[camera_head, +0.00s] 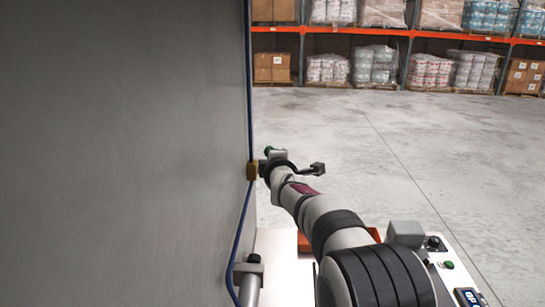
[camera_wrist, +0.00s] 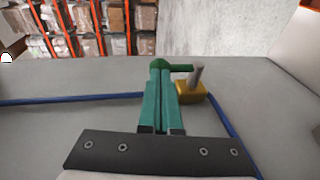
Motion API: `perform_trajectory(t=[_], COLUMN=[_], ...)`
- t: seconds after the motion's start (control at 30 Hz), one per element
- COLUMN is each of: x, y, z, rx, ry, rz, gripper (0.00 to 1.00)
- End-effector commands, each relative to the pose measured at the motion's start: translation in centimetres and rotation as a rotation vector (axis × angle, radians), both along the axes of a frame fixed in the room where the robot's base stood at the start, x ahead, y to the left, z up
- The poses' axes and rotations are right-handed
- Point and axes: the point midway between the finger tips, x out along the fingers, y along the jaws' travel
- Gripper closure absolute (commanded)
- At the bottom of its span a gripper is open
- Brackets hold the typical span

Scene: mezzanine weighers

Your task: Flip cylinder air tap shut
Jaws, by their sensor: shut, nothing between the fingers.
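The air tap has a brass body (camera_wrist: 190,93) on a blue hose along the grey panel, with a short grey stem (camera_wrist: 197,76) rising from it. A dark green lever (camera_wrist: 181,68) runs left from the stem in the wrist view, roughly in line with the hose. Its rounded end lies at my fingertips; I cannot tell if they touch. My gripper (camera_wrist: 160,70) has teal fingers pressed together, empty, just left of the brass body. In the head view the brass body (camera_head: 252,170) sits at the panel edge, and my wrist hides most of the lever and fingers.
The large grey panel (camera_head: 120,150) fills the left of the head view. Open concrete floor (camera_head: 400,150) lies to the right, with loaded pallet racks (camera_head: 410,33) far behind.

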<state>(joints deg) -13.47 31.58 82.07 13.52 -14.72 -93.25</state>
Motion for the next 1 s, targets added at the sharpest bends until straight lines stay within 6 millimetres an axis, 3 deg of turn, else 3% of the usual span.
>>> perform_trajectory(t=[0.57, 0.83, 1.0], x=[0.5, 2.1, 3.4], y=[0.0, 0.2, 0.0], z=[0.2, 1.1, 1.3], rx=[0.0, 0.003, 0.0], ry=[0.001, 0.015, 0.129], rz=[0.0, 0.009, 0.001], gripper=[1.0, 1.0, 1.0])
